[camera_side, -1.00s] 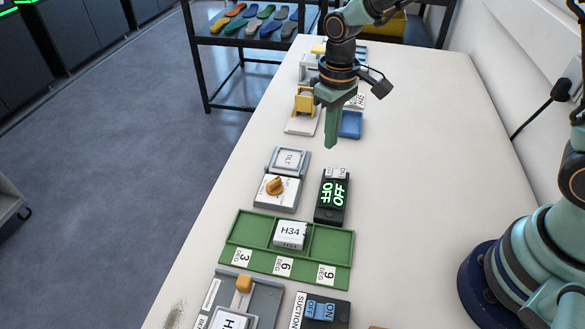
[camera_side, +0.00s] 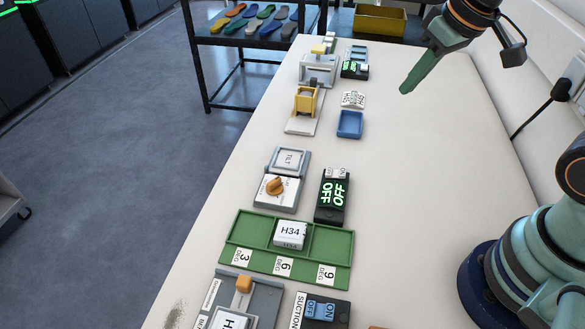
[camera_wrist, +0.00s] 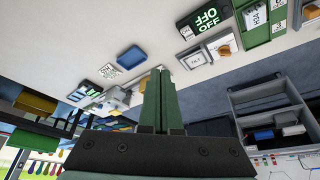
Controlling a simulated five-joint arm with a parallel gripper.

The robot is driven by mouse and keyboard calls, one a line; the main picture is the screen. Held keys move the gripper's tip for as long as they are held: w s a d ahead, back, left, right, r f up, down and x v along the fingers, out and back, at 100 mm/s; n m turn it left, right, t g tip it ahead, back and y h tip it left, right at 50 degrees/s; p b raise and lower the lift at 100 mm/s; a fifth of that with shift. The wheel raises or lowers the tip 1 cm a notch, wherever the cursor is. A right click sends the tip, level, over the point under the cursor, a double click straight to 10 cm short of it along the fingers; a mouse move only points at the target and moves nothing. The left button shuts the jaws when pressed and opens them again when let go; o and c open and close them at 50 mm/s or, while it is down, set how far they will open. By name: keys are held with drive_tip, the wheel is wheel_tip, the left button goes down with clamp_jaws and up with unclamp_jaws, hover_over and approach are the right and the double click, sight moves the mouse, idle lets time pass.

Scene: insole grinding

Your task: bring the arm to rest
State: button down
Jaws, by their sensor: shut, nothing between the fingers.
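My gripper (camera_side: 404,90) is shut and empty in the side view. It hangs in the air above the right part of the white table (camera_side: 440,185), apart from everything on it, its fingers pointing down and left. In the wrist view, the green fingers of my gripper (camera_wrist: 160,75) lie together in the middle of the picture with nothing between them.
A green tray (camera_side: 262,262) holds a white H34 block (camera_side: 291,234). Beyond it are a dark OFF switch box (camera_side: 332,196), an orange-knob device (camera_side: 276,187), a blue tray (camera_side: 350,124) and a yellow fixture (camera_side: 306,100). The table's right side is clear.

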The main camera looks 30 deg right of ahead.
drive_tip(key=shift+s+d+r+m+t, duration=0.15)
drive_tip(key=shift+s+d, duration=0.1)
drive_tip(key=shift+s, duration=0.2)
drive_tip(key=shift+s+d+r+m+t, duration=0.1)
drive_tip(key=shift+s+d+r+t, duration=0.1)
drive_tip(key=shift+s+d, duration=0.15)
drive_tip(key=shift+s+d+r+m+t, duration=0.1)
drive_tip(key=shift+s+d+r+t, duration=0.1)
drive_tip(key=shift+s, duration=0.3)
